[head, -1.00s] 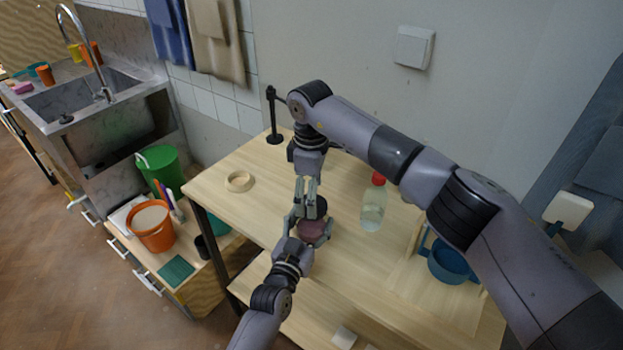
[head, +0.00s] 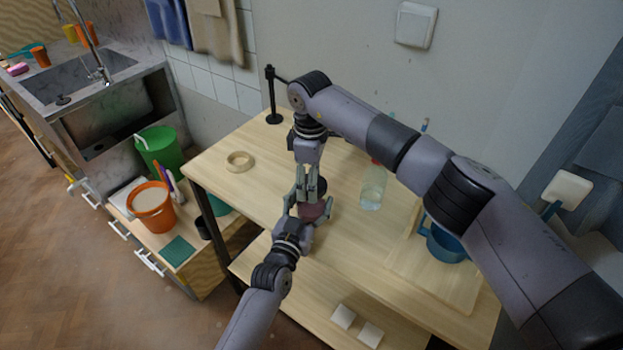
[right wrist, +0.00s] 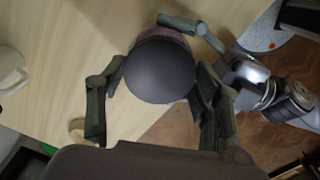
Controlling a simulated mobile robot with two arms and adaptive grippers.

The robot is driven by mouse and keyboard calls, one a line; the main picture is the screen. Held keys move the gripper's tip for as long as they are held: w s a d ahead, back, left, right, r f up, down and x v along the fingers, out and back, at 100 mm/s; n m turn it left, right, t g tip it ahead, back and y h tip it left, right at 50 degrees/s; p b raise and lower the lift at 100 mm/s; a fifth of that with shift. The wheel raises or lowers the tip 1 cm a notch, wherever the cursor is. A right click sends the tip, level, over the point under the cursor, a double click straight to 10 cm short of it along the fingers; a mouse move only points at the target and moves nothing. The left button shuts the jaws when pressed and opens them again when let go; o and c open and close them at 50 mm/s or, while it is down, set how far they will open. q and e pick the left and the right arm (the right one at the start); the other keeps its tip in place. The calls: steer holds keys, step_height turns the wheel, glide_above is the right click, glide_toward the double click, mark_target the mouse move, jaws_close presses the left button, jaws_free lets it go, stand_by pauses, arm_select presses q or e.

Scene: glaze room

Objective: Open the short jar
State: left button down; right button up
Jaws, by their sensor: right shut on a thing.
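The short jar (head: 314,212) stands on the wooden table, with a purplish body and a dark round lid (right wrist: 160,70). My right gripper (head: 308,190) comes down from above and is shut on the lid, its fingers on either side in the right wrist view. My left gripper (head: 311,208) reaches in from the front, its fingers around the jar body, and looks shut on it. In the right wrist view the lid hides most of the body. The fingers hide part of the jar in the head view.
A clear bottle (head: 373,190) with a red cap stands to the right of the jar, and a blue pot (head: 446,243) farther right. A pale ring (head: 240,161) lies left; a black stand (head: 272,97) is at the back. White blocks (head: 343,317) lie on the lower shelf.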

arm_select(q)
steer(key=shift+f, duration=0.1)
arm_select(e)
steer(key=c, duration=0.5)
steer(key=shift+o, duration=0.2)
steer(key=n, duration=2.5)
steer(key=shift+r+n, duration=0.1)
steer(key=shift+n, duration=0.2)
steer(key=n, duration=0.3)
steer(key=shift+n, duration=0.4)
steer(key=n, duration=2.4)
steer(key=shift+d+n, duration=0.1)
steer(key=shift+n, duration=0.2)
